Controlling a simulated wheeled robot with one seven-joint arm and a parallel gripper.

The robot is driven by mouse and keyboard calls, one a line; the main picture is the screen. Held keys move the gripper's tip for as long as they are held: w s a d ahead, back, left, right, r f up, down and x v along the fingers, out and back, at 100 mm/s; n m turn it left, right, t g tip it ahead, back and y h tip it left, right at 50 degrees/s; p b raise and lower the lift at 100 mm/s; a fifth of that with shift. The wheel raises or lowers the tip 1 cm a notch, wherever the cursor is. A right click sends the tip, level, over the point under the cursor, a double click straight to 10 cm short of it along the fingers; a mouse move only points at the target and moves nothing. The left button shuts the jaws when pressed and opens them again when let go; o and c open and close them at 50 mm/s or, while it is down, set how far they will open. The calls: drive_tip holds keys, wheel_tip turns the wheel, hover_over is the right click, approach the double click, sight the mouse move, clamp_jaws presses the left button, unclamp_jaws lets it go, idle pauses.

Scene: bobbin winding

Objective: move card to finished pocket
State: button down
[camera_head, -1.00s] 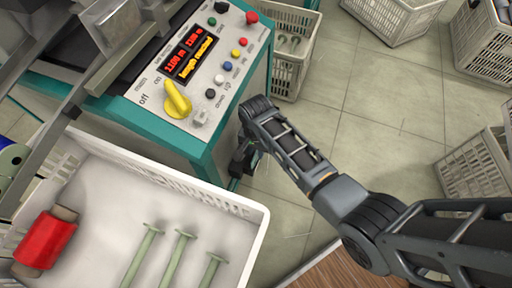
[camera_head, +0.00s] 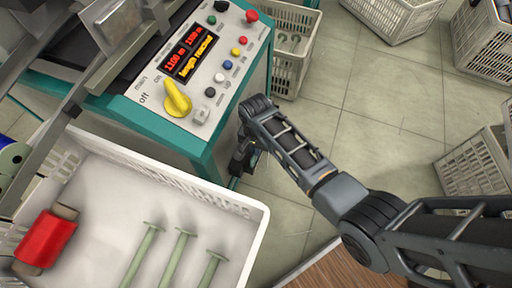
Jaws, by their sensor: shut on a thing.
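My gripper (camera_head: 242,162) hangs low beside the right side of the teal machine, pointing down. It is small, dark and partly hidden by the machine's edge and my own wrist. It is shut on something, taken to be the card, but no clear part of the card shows. I cannot make out the finished pocket anywhere in this view.
The teal machine (camera_head: 205,150) has a control panel (camera_head: 205,62) with a yellow knob (camera_head: 176,98) and a lit display. A white bin (camera_head: 225,205) holds a red bobbin (camera_head: 46,238) and pale green spindles. Crates (camera_head: 290,60) stand around open tiled floor (camera_head: 375,125).

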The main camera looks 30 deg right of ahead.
wheel_tip(320, 180, up, 7)
drive_tip(key=p, duration=0.7)
drive_tip(key=shift+r, duration=0.15)
